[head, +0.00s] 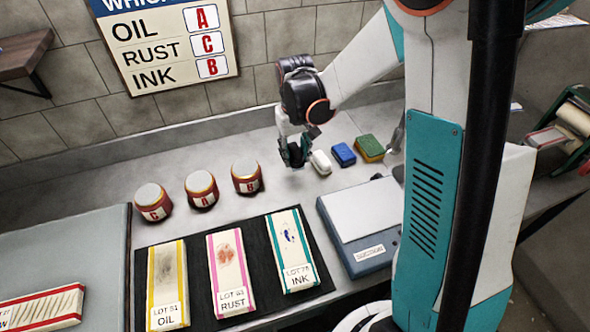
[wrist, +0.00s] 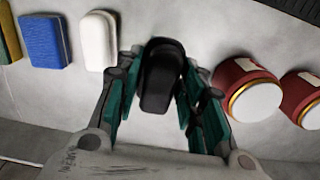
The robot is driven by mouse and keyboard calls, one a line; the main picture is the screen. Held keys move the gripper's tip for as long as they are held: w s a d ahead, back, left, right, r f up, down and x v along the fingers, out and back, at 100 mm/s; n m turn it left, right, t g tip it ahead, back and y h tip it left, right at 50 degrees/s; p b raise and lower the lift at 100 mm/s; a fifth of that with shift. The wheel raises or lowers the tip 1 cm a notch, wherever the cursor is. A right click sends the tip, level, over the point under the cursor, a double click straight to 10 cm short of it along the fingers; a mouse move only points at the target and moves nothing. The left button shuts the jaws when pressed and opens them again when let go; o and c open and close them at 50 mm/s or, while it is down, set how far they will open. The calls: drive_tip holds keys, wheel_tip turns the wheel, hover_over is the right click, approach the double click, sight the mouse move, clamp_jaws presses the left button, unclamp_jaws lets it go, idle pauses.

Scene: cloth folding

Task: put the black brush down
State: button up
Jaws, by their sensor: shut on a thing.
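The black brush (wrist: 160,78) is between the fingers of my gripper (wrist: 160,95) in the wrist view, and the gripper is shut on it. In the head view my gripper (head: 295,154) points down near the back of the grey counter, just left of a white block (head: 320,162). The brush is mostly hidden by the fingers there. I cannot tell whether its underside touches the counter.
A blue sponge (head: 343,154) and a green-yellow sponge (head: 369,148) stand right of the white block. Red jars C (head: 153,203), A (head: 201,189) and B (head: 246,178) stand to the left. A dark mat (head: 142,262) with cloth strips lies in front.

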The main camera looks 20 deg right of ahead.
drive_tip(key=shift+f+b, duration=0.8)
drive_tip(key=shift+f, duration=2.1)
drive_tip(key=shift+f, duration=0.15)
drive_tip(key=o, duration=1.1)
